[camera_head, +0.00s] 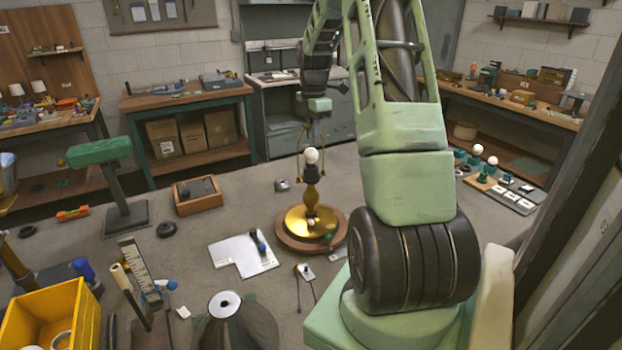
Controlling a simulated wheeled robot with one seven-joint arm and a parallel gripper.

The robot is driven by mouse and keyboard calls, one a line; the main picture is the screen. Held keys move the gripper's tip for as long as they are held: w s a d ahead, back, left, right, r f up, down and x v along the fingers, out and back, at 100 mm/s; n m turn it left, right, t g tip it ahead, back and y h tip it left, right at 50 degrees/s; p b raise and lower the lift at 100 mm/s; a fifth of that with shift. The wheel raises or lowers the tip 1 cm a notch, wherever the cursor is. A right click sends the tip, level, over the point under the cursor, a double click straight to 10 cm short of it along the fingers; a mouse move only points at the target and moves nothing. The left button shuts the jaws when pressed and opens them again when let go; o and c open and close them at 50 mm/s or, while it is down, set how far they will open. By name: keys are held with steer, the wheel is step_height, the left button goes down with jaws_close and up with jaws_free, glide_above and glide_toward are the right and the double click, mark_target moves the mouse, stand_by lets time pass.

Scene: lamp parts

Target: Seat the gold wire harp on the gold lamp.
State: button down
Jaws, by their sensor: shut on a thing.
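The gold lamp (311,197) stands upright in the middle of the camera_head view, with a wide round gold base, a dark socket and a white bulb (311,156). My gripper (313,122) hangs above the bulb, pointing down. It is shut on the top of the gold wire harp (298,141), whose thin wires run down on both sides of the bulb towards the socket. The wire ends are too small to tell whether they touch the lamp. The fingertips are small and partly blurred into the background.
The lamp stands on a round wooden turntable (284,238). A white plate (236,262) lies to its left, and a dark cone shade (246,328) stands at front left. A green-topped stand (104,152) and a yellow bin (30,330) are farther left. White cards (508,195) lie at right.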

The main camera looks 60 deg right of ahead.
steer(key=c, duration=1.2)
jaws_free()
step_height(320, 180, up, 17)
steer(key=b, duration=0.3)
steer(key=shift+r, duration=0.15)
